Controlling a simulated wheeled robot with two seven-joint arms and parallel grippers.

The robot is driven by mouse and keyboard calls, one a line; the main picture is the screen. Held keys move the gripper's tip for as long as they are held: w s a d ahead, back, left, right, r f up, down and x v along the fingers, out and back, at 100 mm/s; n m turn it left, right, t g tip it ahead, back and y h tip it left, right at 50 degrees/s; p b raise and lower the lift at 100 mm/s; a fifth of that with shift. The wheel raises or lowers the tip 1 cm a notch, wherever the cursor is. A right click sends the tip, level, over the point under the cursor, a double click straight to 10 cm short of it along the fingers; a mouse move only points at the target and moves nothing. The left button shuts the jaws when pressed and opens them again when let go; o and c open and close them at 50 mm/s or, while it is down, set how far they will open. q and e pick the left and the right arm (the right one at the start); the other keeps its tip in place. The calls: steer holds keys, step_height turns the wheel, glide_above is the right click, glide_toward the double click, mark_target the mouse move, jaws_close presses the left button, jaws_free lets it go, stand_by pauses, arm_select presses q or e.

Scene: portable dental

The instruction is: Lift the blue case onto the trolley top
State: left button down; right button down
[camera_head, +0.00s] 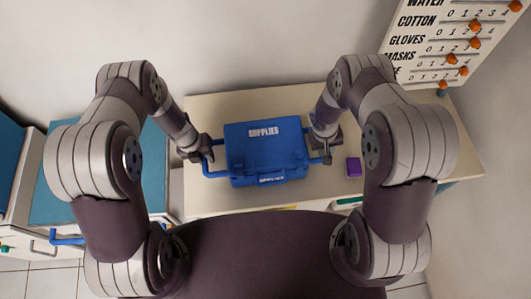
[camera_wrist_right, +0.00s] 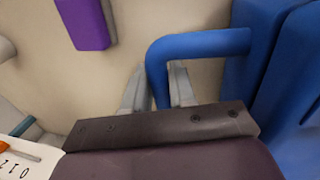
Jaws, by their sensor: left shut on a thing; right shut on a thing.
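The blue case (camera_head: 264,150), lettered "SUPPLIES", has a blue handle bar on each side. In the head view it shows over the cream top (camera_head: 215,110), which may be the trolley top. I cannot tell whether it rests on it or is held just above. My left gripper (camera_head: 203,153) is shut on the case's left handle. My right gripper (camera_head: 322,150) is shut on its right handle. In the right wrist view the right handle (camera_wrist_right: 200,45) passes between the fingers, with the case body (camera_wrist_right: 285,75) at the right.
A small purple box (camera_head: 353,167) lies on the cream top, right of the case. A blue-topped cabinet (camera_head: 60,185) stands at the left. A white board (camera_head: 450,45) with orange knobs is at the back right. The cream top's right end is clear.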

arm_select(q)
steer(key=shift+w, duration=0.1)
arm_select(e)
steer(key=shift+w+r, duration=0.1)
stand_by(0.4)
